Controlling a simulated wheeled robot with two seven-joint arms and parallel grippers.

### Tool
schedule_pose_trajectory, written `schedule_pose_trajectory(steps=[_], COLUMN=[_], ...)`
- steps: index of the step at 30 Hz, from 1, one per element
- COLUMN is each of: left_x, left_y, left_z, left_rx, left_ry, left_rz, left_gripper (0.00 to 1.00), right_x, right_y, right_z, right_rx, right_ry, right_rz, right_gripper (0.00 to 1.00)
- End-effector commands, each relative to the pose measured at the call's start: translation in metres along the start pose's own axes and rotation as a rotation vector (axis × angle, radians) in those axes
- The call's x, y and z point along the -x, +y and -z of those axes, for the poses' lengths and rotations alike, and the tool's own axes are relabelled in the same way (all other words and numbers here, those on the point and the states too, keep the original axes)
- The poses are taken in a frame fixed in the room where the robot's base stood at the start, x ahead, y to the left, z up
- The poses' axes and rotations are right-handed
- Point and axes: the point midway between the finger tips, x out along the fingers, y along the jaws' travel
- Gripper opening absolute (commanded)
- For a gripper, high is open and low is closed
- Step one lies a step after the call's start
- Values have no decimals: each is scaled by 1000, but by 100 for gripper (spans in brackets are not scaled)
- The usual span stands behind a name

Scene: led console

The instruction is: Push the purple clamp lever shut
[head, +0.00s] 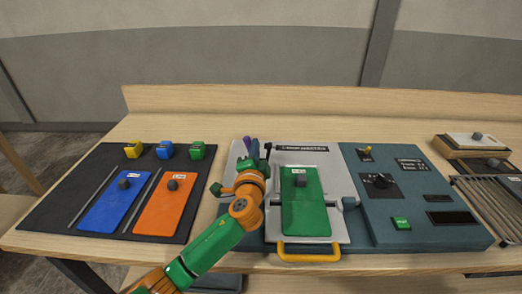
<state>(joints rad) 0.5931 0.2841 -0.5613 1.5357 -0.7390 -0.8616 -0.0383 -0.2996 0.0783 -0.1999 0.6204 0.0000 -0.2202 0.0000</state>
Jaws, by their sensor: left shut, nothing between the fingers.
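The purple clamp lever (246,142) shows only as a small purple tip at the upper left of the grey fixture plate (325,158). The rest of it is hidden behind my left gripper (256,152). My left arm reaches up from the bottom left, and its gripper is shut and empty, close in front of the lever. I cannot tell whether they touch. A green plate (306,203) with a dark knob lies on the fixture. My right gripper is not in view.
A yellow handle (308,252) is at the fixture's front edge. A teal control panel (440,236) with a knob and green button stands to the right. A dark mat (60,208) holds blue and orange plates and small blocks at the left. A metal rack (495,207) is at far right.

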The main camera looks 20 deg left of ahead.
Motion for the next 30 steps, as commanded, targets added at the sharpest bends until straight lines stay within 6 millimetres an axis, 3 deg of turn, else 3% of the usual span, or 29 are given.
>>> schedule_pose_trajectory(steps=[21, 30], left_x=[1, 2], left_y=[2, 8], left_z=[-48, -63], left_rx=[632, 622], left_ry=[-2, -2], left_rz=[14, 13], left_gripper=[0, 0], right_x=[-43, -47], right_y=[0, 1], right_z=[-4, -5], right_rx=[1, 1], right_ry=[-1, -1], right_rz=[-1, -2], right_gripper=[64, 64])
